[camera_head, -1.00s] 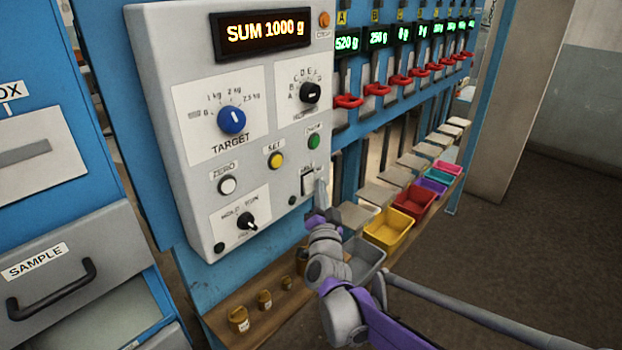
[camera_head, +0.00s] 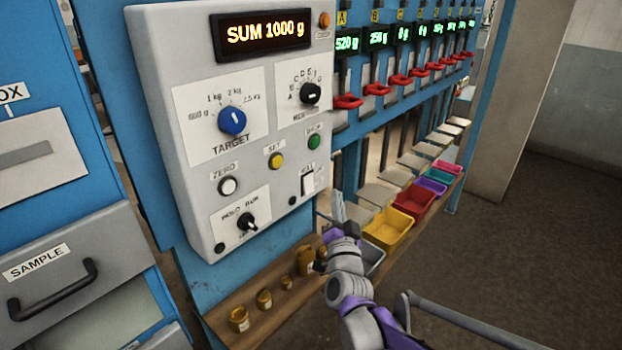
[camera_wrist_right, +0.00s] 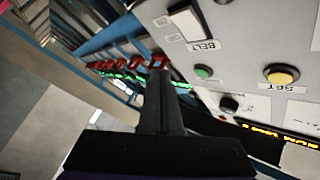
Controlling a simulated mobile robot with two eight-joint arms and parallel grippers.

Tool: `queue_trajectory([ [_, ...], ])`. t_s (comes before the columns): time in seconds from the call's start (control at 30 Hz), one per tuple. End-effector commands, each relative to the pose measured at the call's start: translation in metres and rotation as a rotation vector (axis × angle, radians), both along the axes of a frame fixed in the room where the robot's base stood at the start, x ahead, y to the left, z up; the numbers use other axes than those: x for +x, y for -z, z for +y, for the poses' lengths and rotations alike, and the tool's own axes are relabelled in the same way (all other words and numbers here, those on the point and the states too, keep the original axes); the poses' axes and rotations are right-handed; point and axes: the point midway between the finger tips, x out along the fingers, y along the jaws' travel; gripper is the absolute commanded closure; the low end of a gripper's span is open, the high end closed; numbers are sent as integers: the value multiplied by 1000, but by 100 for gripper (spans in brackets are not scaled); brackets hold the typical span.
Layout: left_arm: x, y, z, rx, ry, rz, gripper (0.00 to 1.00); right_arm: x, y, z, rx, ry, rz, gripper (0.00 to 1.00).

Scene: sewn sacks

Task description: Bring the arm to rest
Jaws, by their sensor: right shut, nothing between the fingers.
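My right gripper (camera_head: 338,207) is in the lower middle of the head view, in front of the panel's lower right corner and just short of the grey tray (camera_head: 370,258). It is shut and empty. In the right wrist view its closed fingers (camera_wrist_right: 160,85) point toward the panel and the row of red levers, touching nothing that I can make out. The control panel (camera_head: 262,158) has a display reading SUM 1000 g. My left gripper is not in the head view.
Brass weights (camera_head: 264,300) stand on the wooden shelf (camera_head: 270,322) below the panel. Coloured trays, yellow (camera_head: 388,230) and red (camera_head: 415,202) nearest, line the rack. An open SAMPLE drawer (camera_head: 75,265) is at left. The floor at right is clear.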

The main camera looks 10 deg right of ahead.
Motion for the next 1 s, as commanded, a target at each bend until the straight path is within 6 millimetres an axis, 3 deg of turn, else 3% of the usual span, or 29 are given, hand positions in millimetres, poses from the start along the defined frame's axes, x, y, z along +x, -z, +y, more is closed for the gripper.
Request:
queue_trajectory([
  [0.23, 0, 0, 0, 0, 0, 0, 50, -7, 3, 5, -27, -26, 47, 100],
  [0.37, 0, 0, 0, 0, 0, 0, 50, -33, 21, 19, -126, -109, 214, 100],
  [0.57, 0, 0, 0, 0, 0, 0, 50, -125, 91, 33, -351, -273, 622, 100],
  [0.7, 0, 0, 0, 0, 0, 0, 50, -208, 147, 25, -490, -360, 918, 100],
  [0.8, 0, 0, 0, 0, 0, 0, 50, -259, 177, 16, -557, -400, 1088, 100],
  [0.9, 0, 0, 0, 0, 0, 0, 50, -296, 197, 7, -598, -424, 1209, 100],
  [1.0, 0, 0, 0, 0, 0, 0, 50, -318, 207, 2, -619, -437, 1280, 100],
])
